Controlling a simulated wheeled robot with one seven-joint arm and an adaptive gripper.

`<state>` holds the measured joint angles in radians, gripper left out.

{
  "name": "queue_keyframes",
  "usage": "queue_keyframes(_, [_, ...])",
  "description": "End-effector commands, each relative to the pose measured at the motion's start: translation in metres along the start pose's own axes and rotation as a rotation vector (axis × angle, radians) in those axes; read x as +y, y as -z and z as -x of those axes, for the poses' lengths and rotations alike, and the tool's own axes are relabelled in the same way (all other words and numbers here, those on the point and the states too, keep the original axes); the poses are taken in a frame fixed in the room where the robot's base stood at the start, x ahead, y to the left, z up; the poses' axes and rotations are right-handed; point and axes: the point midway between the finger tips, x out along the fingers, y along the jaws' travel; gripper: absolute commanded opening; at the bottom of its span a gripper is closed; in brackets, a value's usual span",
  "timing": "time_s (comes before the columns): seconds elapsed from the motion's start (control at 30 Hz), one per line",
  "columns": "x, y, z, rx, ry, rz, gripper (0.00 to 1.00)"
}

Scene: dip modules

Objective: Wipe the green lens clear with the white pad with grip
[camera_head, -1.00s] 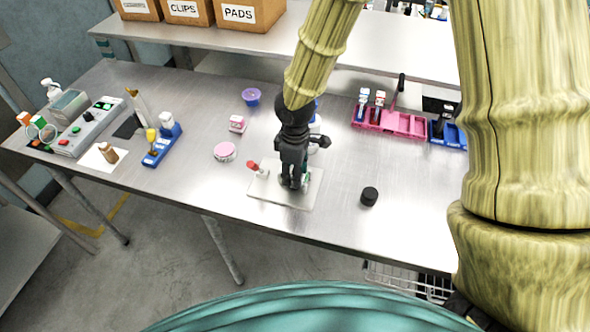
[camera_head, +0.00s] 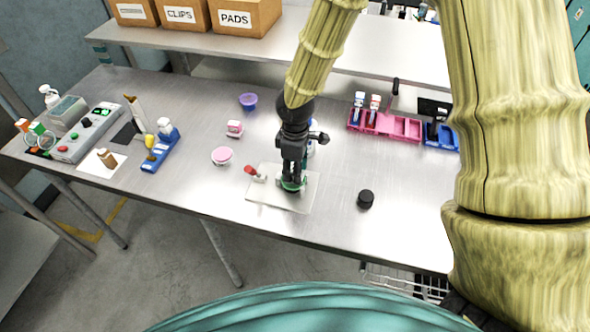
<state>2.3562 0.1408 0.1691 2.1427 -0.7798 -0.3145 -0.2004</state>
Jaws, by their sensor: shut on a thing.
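My gripper (camera_head: 291,182) points down over the pale mat (camera_head: 262,197) at the front middle of the table. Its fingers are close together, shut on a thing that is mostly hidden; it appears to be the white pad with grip. The green lens (camera_head: 298,188) shows as a green rim around and just below the fingertips. Its top face is mostly covered, so I cannot see how clear it is, or whether the pad touches it. A small white piece with a red end (camera_head: 252,171) lies on the mat, left of my gripper.
A black cylinder (camera_head: 366,198) stands to the right of the mat. A pink round tin (camera_head: 222,156) and a small pink-and-white block (camera_head: 234,129) stand to the left. A pink tray (camera_head: 402,127) and blue holders stand farther off. The table's front edge is near.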

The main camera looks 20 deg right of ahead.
Motion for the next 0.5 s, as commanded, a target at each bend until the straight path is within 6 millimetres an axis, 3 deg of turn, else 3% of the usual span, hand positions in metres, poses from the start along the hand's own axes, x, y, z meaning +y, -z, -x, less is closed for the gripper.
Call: queue_keyframes(0.5, [0.0104, 0.0013, 0.0029, -0.001, 0.0, 0.001, 0.2])
